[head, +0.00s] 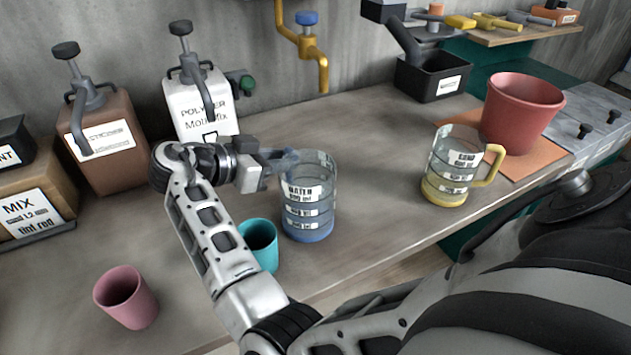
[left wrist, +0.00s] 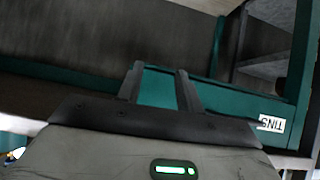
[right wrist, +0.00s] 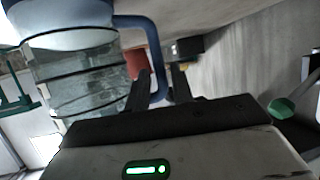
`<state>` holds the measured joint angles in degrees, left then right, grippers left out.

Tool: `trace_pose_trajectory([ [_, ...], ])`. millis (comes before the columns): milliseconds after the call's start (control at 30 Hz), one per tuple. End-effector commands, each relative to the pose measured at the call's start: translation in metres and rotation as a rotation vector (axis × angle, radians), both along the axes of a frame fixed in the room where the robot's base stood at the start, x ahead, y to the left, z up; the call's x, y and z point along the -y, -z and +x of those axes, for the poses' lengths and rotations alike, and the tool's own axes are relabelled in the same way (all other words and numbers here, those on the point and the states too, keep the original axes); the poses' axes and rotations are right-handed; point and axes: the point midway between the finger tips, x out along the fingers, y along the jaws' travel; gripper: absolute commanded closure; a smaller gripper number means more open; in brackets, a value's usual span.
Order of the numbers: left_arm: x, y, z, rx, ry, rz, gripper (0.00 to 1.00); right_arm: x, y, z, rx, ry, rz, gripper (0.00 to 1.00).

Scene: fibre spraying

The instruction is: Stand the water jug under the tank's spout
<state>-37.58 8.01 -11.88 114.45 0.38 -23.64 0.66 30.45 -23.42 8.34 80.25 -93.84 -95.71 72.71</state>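The water jug (head: 308,205) is clear, with a blue base, white printed bands and a blue handle. It is upright over the bench in the head view; I cannot tell if its base touches. My right gripper (head: 283,160) is at its handle, left of the rim. In the right wrist view the handle passes between the fingers (right wrist: 162,88), which look closed on it; the jug (right wrist: 75,70) fills the left side. The yellow spout (head: 322,75) with a blue knob hangs on the wall behind the jug; its tank is out of view. My left gripper (left wrist: 158,85) is open and empty.
A teal cup (head: 262,245) stands close to the jug's left, beside my right arm. A pink cup (head: 126,297) is at front left. Brown (head: 105,140) and white (head: 200,105) pump containers line the wall. A yellow-based jug (head: 450,165) and red pot (head: 520,112) stand right.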

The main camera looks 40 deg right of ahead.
Motion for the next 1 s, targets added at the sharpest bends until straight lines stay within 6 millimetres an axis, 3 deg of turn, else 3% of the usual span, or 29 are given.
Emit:
trace_pose_trajectory([
  [267, 0.001, -0.004, 0.002, 0.011, 0.001, -0.002, 0.64, 0.002, 0.001, 0.002, 0.000, -0.006, 0.001, 0.77],
  [367, 0.001, -0.004, 0.002, 0.011, 0.002, -0.002, 0.64, 0.002, 0.001, 0.001, 0.000, -0.005, 0.001, 1.00],
  [767, 0.000, -0.003, 0.001, 0.005, 0.003, 0.000, 0.64, 0.002, -0.002, 0.001, 0.001, -0.005, 0.000, 1.00],
  [1000, -0.001, -0.013, -0.002, 0.000, 0.002, 0.005, 0.64, 0.004, -0.031, 0.001, 0.003, 0.000, -0.002, 1.00],
])
